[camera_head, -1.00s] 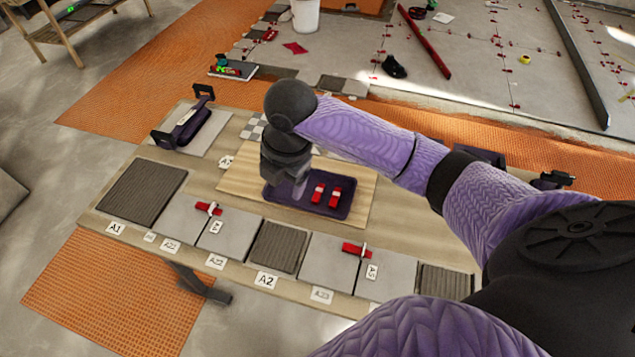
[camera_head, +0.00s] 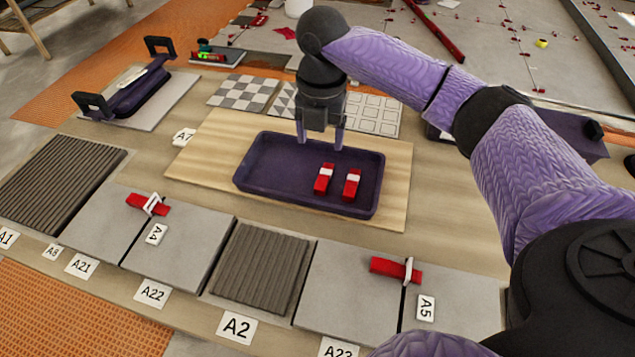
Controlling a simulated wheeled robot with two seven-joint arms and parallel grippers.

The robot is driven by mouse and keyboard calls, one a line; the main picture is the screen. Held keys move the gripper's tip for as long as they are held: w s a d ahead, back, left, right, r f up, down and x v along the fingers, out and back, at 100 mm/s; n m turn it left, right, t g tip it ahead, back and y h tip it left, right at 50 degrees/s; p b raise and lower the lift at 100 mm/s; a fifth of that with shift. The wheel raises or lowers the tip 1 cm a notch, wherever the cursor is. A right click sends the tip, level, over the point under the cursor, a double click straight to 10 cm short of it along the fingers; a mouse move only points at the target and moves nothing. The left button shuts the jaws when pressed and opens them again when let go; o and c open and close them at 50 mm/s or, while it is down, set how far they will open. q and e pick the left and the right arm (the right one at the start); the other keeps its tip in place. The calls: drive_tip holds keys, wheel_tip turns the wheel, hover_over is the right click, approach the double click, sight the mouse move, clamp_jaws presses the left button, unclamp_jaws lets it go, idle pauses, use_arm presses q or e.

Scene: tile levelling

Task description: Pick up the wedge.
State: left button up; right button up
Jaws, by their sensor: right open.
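Two red wedges with white labels, a left one (camera_head: 323,179) and a right one (camera_head: 351,186), lie side by side in the right half of a dark purple tray (camera_head: 268,187). My right gripper (camera_head: 320,143) points down over the back part of the tray, fingers apart and empty, behind and above the left wedge. More red wedges sit in white clips across tile joints: one by the A4 label (camera_head: 148,204) and one by the A5 label (camera_head: 395,268). My left gripper is not in view.
The tray stands on a light wooden board (camera_head: 210,150). Grey tiles (camera_head: 345,285) and ribbed tiles (camera_head: 262,265) line the front of the table. A purple two-handled tool (camera_head: 135,95) lies at left. Patterned sample tiles (camera_head: 243,92) lie behind the board.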

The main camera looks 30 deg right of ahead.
sight(323, 180)
wheel_tip(323, 180, down, 3)
drive_tip(key=shift+w+r+b, duration=0.1)
drive_tip(key=shift+r+b, duration=0.1)
drive_tip(key=shift+b, duration=0.15)
drive_tip(key=f+b, duration=0.2)
drive_tip(key=f, duration=0.1)
drive_tip(key=f+b, duration=0.1)
drive_tip(key=f, duration=0.2)
drive_tip(key=f+b, duration=0.2)
drive_tip(key=f, duration=0.1)
drive_tip(key=shift+d+b, duration=0.3)
drive_tip(key=shift+b, duration=0.05)
drive_tip(key=shift+r, duration=0.1)
drive_tip(key=shift+c, duration=0.6)
drive_tip(key=c, duration=0.7)
clamp_jaws()
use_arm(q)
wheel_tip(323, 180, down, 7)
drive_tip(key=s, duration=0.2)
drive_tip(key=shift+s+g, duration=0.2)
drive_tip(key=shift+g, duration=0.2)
